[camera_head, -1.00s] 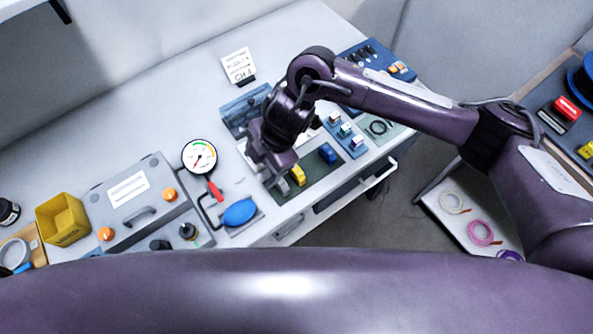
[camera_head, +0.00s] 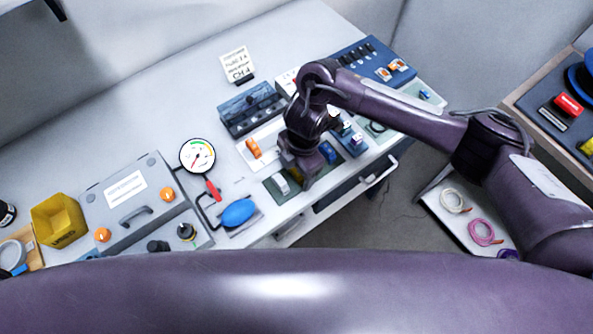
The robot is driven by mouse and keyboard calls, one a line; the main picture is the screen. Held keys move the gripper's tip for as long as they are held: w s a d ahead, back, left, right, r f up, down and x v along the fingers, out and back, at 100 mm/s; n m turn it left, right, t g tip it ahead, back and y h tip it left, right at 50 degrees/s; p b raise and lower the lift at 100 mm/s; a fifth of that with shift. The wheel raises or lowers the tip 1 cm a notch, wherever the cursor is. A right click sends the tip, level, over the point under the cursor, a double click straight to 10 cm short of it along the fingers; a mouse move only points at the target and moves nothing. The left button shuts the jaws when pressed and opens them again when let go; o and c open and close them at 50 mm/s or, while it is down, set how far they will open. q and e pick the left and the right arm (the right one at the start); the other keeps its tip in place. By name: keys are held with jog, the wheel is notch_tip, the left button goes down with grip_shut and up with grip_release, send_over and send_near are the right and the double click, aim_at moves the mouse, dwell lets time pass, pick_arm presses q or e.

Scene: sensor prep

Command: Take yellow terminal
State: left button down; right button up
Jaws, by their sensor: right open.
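My right gripper (camera_head: 305,178) is open, pointing down low over the dark green mat (camera_head: 291,203) near the front edge of the bench. The yellow terminal is hidden behind the gripper now; a second ago it showed on this mat. Whether the fingers touch anything cannot be told. My left gripper is not in view.
A blue hand pump (camera_head: 238,212) with a gauge (camera_head: 198,155) stands to the left. Behind the gripper are an orange piece (camera_head: 254,148) and a dark blue rack (camera_head: 250,108). A drawer handle (camera_head: 380,172) juts from the bench front.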

jog(key=c, duration=1.1)
jog(key=shift+o, duration=0.2)
notch_tip(320, 180, up, 10)
jog(key=p, duration=0.2)
jog(key=shift+w+f+p, duration=0.1)
jog(key=shift+w+p, duration=0.05)
jog(key=shift+p, duration=0.15)
notch_tip(320, 180, up, 10)
jog(key=o, duration=0.4)
jog(key=shift+c, duration=1.4)
